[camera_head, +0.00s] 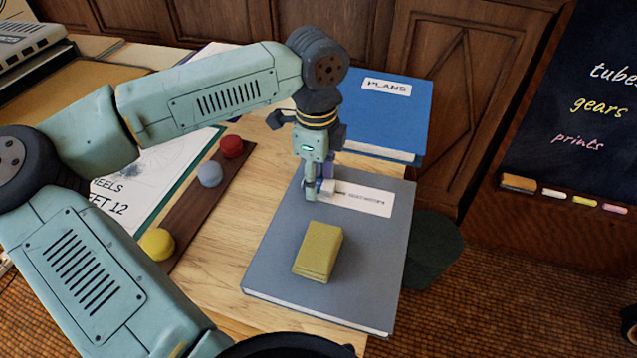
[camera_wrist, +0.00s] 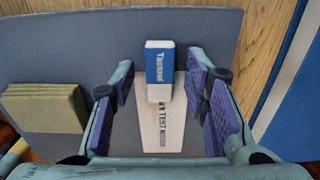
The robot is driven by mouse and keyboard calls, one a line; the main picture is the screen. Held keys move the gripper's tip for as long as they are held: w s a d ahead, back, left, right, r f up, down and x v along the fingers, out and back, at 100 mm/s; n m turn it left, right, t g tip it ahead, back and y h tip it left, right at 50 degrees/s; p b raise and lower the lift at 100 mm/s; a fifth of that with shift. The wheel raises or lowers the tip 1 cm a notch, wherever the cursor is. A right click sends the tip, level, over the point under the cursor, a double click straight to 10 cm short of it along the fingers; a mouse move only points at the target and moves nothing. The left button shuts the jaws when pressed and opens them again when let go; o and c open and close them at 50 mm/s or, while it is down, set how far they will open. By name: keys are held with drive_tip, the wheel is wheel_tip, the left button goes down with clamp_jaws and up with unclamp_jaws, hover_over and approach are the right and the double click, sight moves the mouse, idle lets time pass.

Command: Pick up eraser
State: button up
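A blue-and-white eraser (camera_wrist: 160,64) lies on the grey book (camera_wrist: 60,50), over the upper end of its white label (camera_wrist: 163,125). In the head view only a small white part of the eraser (camera_head: 328,187) shows beside my fingers. My gripper (camera_wrist: 158,80) is open, with one purple-padded finger on each side of the eraser and a gap to both. In the head view my gripper (camera_head: 314,190) points down just over the grey book (camera_head: 290,225). I cannot tell the exact height of the fingertips above the book.
A yellow pad (camera_head: 319,251) lies on the grey book, left of my gripper in the wrist view. A blue PLANS book (camera_head: 400,120) lies behind. A brown strip (camera_head: 195,208) holds coloured knobs.

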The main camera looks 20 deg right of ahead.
clamp_jaws()
drive_tip(key=shift+r, duration=0.15)
idle(0.4)
drive_tip(key=shift+r+b, duration=0.4)
drive_tip(key=shift+r, duration=0.25)
drive_tip(key=shift+s+a+r+b, duration=0.15)
drive_tip(key=shift+r+b, duration=0.1)
drive_tip(key=shift+r, duration=0.25)
drive_tip(key=shift+a+r+b, duration=0.15)
drive_tip(key=shift+r+b, duration=0.05)
drive_tip(key=shift+r, duration=0.25)
drive_tip(key=s+a+b, duration=0.1)
drive_tip(key=s+a, duration=0.2)
drive_tip(key=s+a+r+b, duration=0.1)
drive_tip(key=s+a, duration=0.3)
drive_tip(key=s+a+b, duration=0.1)
drive_tip(key=s+a, duration=0.2)
drive_tip(key=a, duration=0.1)
drive_tip(key=shift+s+a+r, duration=0.15)
drive_tip(key=shift+a+r, duration=0.1)
drive_tip(key=shift+r, duration=0.05)
